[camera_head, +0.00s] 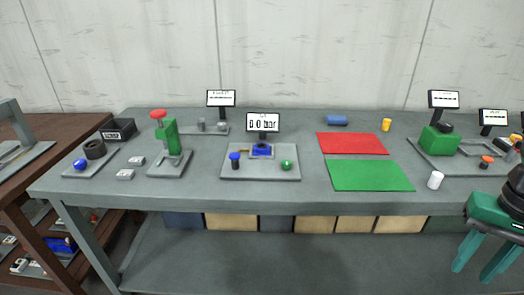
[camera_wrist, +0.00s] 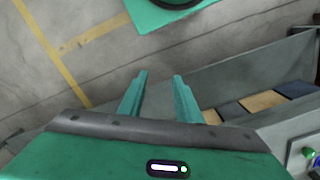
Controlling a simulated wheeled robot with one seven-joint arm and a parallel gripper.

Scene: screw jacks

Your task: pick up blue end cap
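Several small blue things show in the head view, and I cannot tell for certain which is the end cap. A dark blue capped piece (camera_head: 235,160) stands upright on the left of the middle grey plate (camera_head: 261,175). A blue cylinder (camera_head: 337,120) lies at the back of the table, and a blue ball-like piece (camera_head: 80,164) sits on the far left plate. My gripper (camera_head: 473,272) is at the right, in front of the table and away from all of these. Its fingers are apart and empty, as the wrist view (camera_wrist: 160,77) also shows.
The grey table (camera_head: 300,200) holds a green screw jack (camera_head: 170,140), a red mat (camera_head: 352,143), a green mat (camera_head: 370,175), a white cylinder (camera_head: 435,180) and a yellow cylinder (camera_head: 386,125). A display (camera_head: 263,122) stands behind the middle plate. Below is a shelf with boxes (camera_head: 232,222).

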